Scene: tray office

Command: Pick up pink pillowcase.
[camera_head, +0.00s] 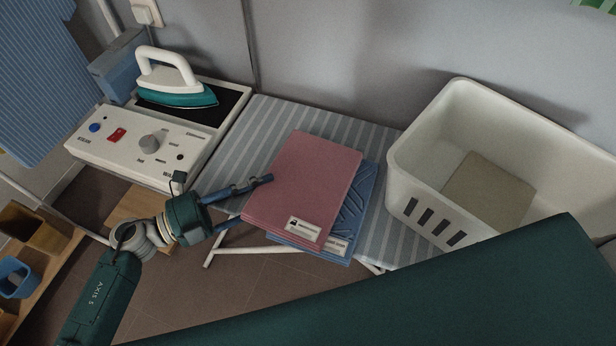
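The pink pillowcase (308,185) lies folded flat on a blue folded cloth (357,205), on the striped ironing board (262,133). A white label shows at its near edge. My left gripper (251,198) is at the left edge of the pink pillowcase with its two fingers spread apart. The upper fingertip reaches to the pillowcase's edge; I cannot tell whether it touches. The lower fingertip is partly hidden near the pillowcase's near-left corner. My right gripper is not in view.
A white iron (166,68) with a teal base rests on a control station (120,150) at the left. A white basket (422,165) with a beige cloth (490,190) inside stands at the right. A wooden tray with small bins (38,228) is at the lower left.

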